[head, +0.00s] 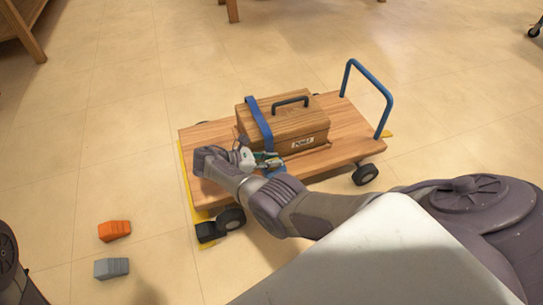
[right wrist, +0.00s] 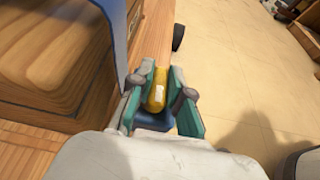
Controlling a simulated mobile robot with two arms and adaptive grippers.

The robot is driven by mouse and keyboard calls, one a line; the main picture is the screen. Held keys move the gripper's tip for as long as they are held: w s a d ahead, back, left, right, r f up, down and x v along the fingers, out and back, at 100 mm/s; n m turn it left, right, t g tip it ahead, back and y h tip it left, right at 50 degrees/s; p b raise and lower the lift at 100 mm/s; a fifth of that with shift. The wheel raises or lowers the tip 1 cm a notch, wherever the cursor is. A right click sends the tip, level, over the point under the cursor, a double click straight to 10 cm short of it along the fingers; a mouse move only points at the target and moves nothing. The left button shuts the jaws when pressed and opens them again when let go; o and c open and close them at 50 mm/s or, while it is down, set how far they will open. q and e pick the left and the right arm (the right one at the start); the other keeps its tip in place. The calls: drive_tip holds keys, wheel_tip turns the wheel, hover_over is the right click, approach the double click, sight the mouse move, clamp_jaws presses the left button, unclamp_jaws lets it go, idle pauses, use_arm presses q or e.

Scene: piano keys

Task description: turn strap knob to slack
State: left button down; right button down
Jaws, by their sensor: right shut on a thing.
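A wooden box (head: 306,124) with a dark handle and a small label sits on a wooden cart (head: 210,133). A blue strap (head: 259,124) runs over the box's left part; it also shows in the right wrist view (right wrist: 121,30). The yellow strap knob (right wrist: 157,92), with a pale mark on it, shows in the right wrist view beside the cart. My right gripper (right wrist: 160,103) is shut on the knob, with its green-padded fingers on either side. In the head view my right gripper (head: 266,160) is at the cart's near side, below the strap, and hides the knob. My left gripper is not seen.
The cart has a blue push handle (head: 367,95) at its right end and black wheels (head: 366,174). An orange block (head: 114,231) and a grey block (head: 111,268) lie on the floor at lower left. Wooden furniture legs stand at the back. The floor left of the cart is mostly clear.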

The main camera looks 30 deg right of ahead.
drive_tip(key=shift+d+g, duration=0.1)
drive_tip(key=shift+g, duration=0.2)
drive_tip(key=c, duration=1.1)
unclamp_jaws()
drive_tip(key=shift+r, duration=0.5)
wheel_tip(320, 180, up, 9)
drive_tip(key=shift+f, duration=0.1)
